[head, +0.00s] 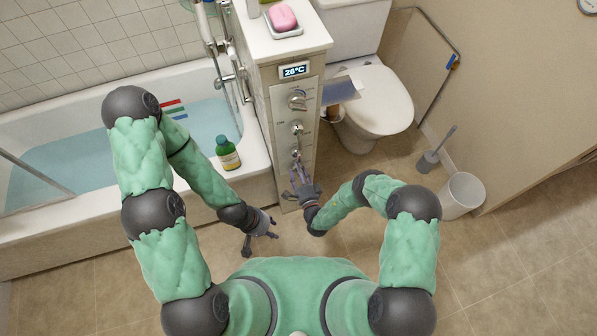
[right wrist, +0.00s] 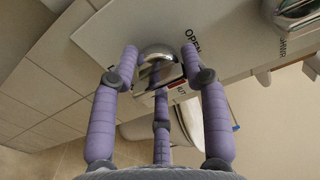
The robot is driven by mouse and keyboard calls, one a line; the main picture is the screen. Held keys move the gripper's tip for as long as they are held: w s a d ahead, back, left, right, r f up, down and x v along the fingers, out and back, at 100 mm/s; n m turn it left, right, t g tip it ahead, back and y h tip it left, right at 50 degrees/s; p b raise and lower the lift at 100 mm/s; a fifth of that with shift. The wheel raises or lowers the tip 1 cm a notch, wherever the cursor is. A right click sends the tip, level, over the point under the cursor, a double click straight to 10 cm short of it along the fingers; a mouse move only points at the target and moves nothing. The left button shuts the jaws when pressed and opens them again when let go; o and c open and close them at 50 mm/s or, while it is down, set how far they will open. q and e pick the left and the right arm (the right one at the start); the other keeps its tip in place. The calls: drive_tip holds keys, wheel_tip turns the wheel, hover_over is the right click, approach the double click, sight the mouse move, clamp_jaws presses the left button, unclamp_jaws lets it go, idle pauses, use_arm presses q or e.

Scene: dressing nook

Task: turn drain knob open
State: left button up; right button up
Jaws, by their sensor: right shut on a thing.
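The drain knob (head: 295,153) is the lowest chrome knob on the panel at the end of the bathtub. In the right wrist view the drain knob (right wrist: 156,50) sits between my purple fingertips. The word OPEN is printed beside it on the panel; another label is partly hidden behind my fingers. My right gripper (head: 297,168) reaches up to the panel and is shut on the drain knob; its fingers also show in the right wrist view (right wrist: 160,58). My left gripper (head: 263,238) is open and empty, low in front of the tub.
Two more chrome knobs (head: 297,128) (head: 297,101) and a temperature display (head: 294,71) sit above on the panel (head: 280,110). A green bottle (head: 228,155) stands on the tub rim. The toilet (head: 375,105), brush and white bin (head: 462,195) are at right.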

drive_tip(key=o, duration=1.1)
drive_tip(key=shift+s+a+f, duration=0.25)
drive_tip(key=shift+f, duration=0.1)
drive_tip(key=shift+c, duration=0.2)
drive_tip(key=shift+w+r, duration=0.15)
drive_tip(key=shift+d, duration=0.1)
drive_tip(key=v, duration=1.2)
drive_tip(key=shift+r, duration=0.1)
